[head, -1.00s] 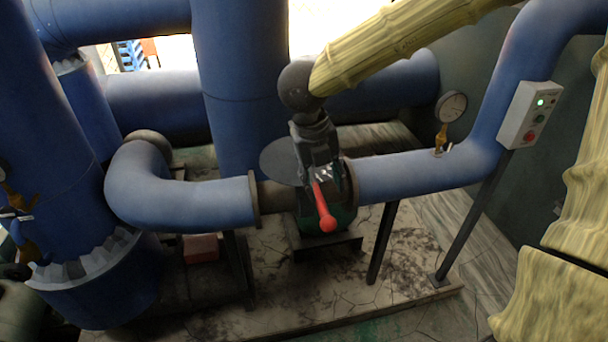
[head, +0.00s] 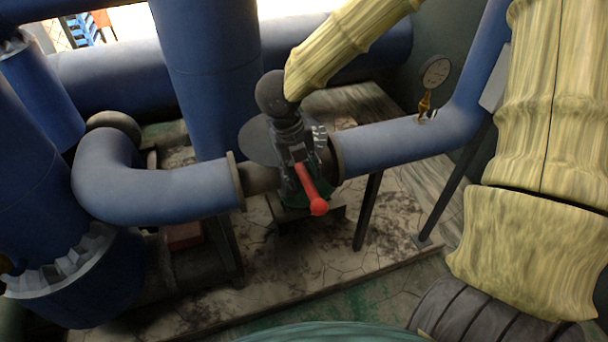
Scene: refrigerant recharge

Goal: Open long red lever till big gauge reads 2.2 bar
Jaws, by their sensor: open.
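The long red lever (head: 309,188) with a ball end sits on a valve in the blue pipe (head: 395,144). It points toward me and slightly right, tilted downward in the picture. My gripper (head: 308,150) is open, just above the lever's upper end. It hides the lever's root; I cannot tell whether the fingers touch the lever. The big gauge (head: 436,72) stands on a brass stem on the pipe to the right. Its face is turned and small, so I cannot read it.
A large vertical blue pipe (head: 208,75) stands behind the valve. A pipe elbow (head: 105,175) lies at left. Support legs (head: 367,212) stand under the pipe. A grey box (head: 494,92) at right is mostly hidden by my arm. The cracked floor slab (head: 300,262) in front is clear.

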